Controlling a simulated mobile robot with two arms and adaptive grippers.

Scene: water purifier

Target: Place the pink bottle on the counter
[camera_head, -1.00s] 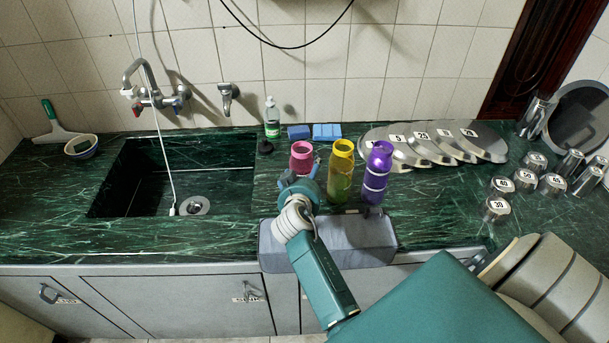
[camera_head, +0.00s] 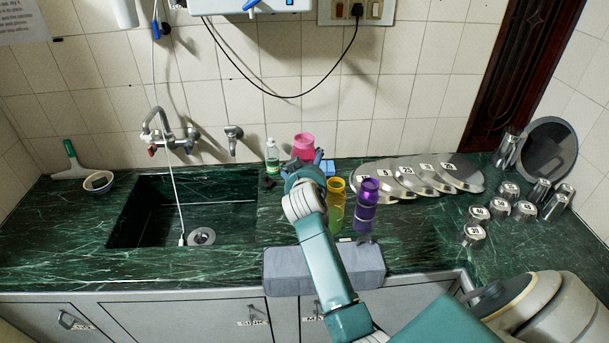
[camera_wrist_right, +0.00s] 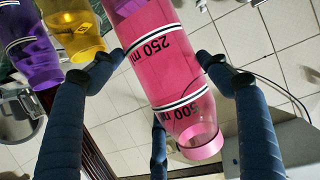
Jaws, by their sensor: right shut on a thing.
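The pink bottle (camera_head: 304,147) is in my right gripper (camera_head: 304,172), above the counter (camera_head: 255,245) and higher than its neighbours. Its lower part is hidden behind my gripper in the head view. In the right wrist view, the pink bottle (camera_wrist_right: 155,60) with its volume marks sits between the two dark fingers of my right gripper (camera_wrist_right: 162,62), which are closed around its sides. My left gripper is not in view.
A yellow bottle (camera_head: 336,203) and a purple bottle (camera_head: 366,207) stand just right of my gripper. Steel plates (camera_head: 440,172) and several cups (camera_head: 473,235) lie further right. The sink (camera_head: 150,215) is on the left. A grey padded block (camera_head: 360,265) is at the front edge.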

